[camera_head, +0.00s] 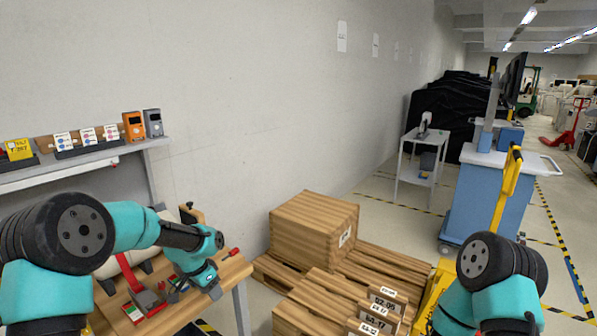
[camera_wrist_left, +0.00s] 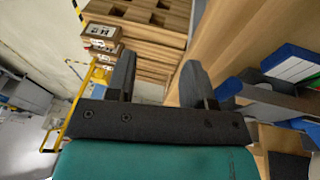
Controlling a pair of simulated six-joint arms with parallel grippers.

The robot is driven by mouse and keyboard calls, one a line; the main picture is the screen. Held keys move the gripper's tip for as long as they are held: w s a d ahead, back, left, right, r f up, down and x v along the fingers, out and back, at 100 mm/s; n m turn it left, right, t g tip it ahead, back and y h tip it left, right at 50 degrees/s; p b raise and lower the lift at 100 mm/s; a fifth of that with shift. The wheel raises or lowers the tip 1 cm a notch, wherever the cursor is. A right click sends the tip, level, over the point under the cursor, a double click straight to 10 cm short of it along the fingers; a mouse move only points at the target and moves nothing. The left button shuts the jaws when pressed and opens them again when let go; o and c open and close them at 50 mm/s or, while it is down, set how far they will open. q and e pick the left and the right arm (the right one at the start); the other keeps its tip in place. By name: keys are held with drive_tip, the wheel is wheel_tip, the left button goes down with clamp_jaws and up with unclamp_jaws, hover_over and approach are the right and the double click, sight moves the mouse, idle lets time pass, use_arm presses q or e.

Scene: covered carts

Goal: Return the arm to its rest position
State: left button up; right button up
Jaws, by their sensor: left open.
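My left arm comes in from the left in the head view and bends down over the wooden workbench (camera_head: 233,270). My left gripper (camera_head: 213,288) is at the bench's right end, its fingers small and partly hidden. In the left wrist view the left gripper (camera_wrist_left: 157,68) shows two dark fingers standing apart with nothing between them. The bench edge (camera_wrist_left: 235,40) runs close along the right of the fingers. Only the upper part of my right arm shows, at the lower right of the head view; its gripper is out of view.
A red-and-grey tool (camera_head: 147,304) and a red-handled tool (camera_head: 231,253) lie on the bench. A shelf (camera_head: 85,162) hangs behind. Wooden crates (camera_head: 308,222) on pallets stand right of the bench.

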use_arm(q)
drive_tip(key=s+d+f+n, duration=0.1)
drive_tip(key=s+f+n, duration=0.1)
drive_tip(key=s+f, duration=0.6)
drive_tip(key=s+d+f+n, duration=0.25)
drive_tip(key=s+f, duration=0.35)
drive_tip(key=f, duration=0.5)
drive_tip(key=s+f+n, duration=0.2)
drive_tip(key=s+f, duration=0.1)
drive_tip(key=s, duration=0.5)
drive_tip(key=s+f+n, duration=0.3)
drive_tip(key=s, duration=0.5)
drive_tip(key=shift+h, duration=0.4)
